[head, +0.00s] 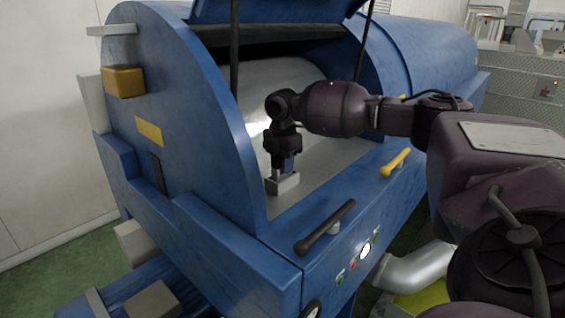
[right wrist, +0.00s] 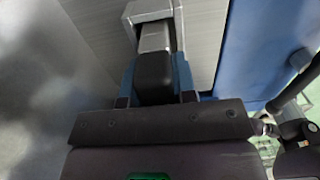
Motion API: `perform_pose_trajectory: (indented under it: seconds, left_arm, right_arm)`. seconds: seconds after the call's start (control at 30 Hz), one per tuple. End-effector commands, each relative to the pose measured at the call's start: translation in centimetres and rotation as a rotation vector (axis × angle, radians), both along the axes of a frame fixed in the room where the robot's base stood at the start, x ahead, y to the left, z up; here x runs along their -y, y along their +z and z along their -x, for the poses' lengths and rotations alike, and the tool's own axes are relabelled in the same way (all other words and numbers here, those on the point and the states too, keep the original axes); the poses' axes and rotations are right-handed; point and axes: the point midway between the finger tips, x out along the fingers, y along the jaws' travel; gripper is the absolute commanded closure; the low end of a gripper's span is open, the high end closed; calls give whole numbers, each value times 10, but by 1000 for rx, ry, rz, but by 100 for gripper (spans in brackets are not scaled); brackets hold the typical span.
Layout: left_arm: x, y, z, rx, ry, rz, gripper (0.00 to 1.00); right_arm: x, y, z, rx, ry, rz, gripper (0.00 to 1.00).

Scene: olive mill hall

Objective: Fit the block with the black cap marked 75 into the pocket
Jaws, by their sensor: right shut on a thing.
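My right gripper (head: 287,167) reaches down inside the open blue machine, just above a small light grey pocket (head: 283,184). In the right wrist view its two blue fingers (right wrist: 154,82) are shut on the block with the black cap (right wrist: 153,70), one finger on each side of the cap. The block's grey body (right wrist: 155,38) extends from the cap toward the pocket (right wrist: 150,9). I cannot tell whether it is inside the pocket or how deep. The number on the cap cannot be read. My left gripper is not in view.
The blue machine housing (head: 190,110) surrounds the opening, with its lid raised and dark struts beside it. A large metal drum (head: 262,85) lies behind my gripper.

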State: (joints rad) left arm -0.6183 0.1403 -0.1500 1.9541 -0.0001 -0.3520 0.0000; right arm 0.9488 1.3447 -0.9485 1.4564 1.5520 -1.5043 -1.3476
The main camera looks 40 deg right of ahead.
Motion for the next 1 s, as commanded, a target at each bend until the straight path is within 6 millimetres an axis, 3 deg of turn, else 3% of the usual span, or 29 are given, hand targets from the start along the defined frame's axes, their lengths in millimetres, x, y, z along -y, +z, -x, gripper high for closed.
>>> perform_pose_trajectory:
  seconds: [0.6,0.63,0.8,1.0]
  left_arm:
    - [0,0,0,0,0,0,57]
    - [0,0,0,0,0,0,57]
    - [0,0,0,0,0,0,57]
    - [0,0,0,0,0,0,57]
  right_arm:
    - [0,-6,0,2,0,0,100]
    - [0,-6,0,2,0,0,73]
    - [0,-6,0,1,0,0,47]
    - [0,-7,0,0,0,0,45]
